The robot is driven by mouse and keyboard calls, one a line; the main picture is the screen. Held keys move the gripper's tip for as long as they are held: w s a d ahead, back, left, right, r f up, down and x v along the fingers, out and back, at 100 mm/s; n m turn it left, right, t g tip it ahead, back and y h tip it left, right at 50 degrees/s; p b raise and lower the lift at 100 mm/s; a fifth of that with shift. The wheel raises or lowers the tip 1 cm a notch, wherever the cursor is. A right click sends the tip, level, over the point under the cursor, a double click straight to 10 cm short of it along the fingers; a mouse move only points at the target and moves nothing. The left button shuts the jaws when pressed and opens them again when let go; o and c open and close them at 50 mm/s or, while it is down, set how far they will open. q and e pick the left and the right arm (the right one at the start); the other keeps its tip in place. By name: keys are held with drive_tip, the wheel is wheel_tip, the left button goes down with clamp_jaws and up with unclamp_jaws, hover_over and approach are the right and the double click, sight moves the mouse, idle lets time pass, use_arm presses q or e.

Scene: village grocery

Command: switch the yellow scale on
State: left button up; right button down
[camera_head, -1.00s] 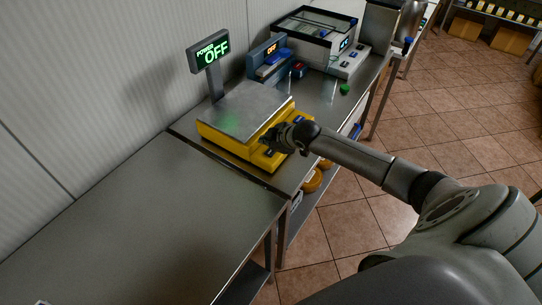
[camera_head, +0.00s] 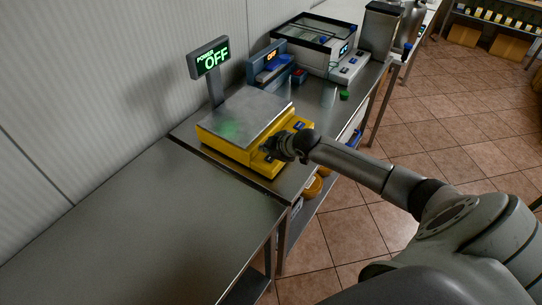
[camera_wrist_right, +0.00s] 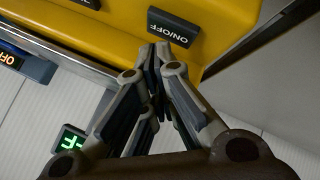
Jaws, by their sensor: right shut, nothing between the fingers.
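The yellow scale (camera_head: 236,152) with its steel pan (camera_head: 245,113) stands on the steel table. In the right wrist view, the yellow front panel (camera_wrist_right: 120,18) carries a dark button marked ON/OFF (camera_wrist_right: 174,26). My right gripper (camera_head: 270,142) is at the scale's front panel. In the right wrist view its shut, empty fingertips (camera_wrist_right: 156,52) are beside the ON/OFF button's lower left edge; I cannot tell whether they touch the panel. My left gripper is not in view.
A blue scale (camera_head: 268,62) with an orange OFF display stands behind the yellow one. A white device with a glass lid (camera_head: 312,35) is farther back. A small green object (camera_head: 344,95) lies near the table edge. The near steel table (camera_head: 130,230) is bare.

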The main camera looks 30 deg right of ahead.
drive_tip(key=shift+f, duration=0.15)
idle(0.4)
drive_tip(key=shift+f, duration=0.4)
idle(0.5)
drive_tip(key=shift+r+p, duration=0.55)
wheel_tip(320, 180, up, 6)
drive_tip(key=p, duration=0.6)
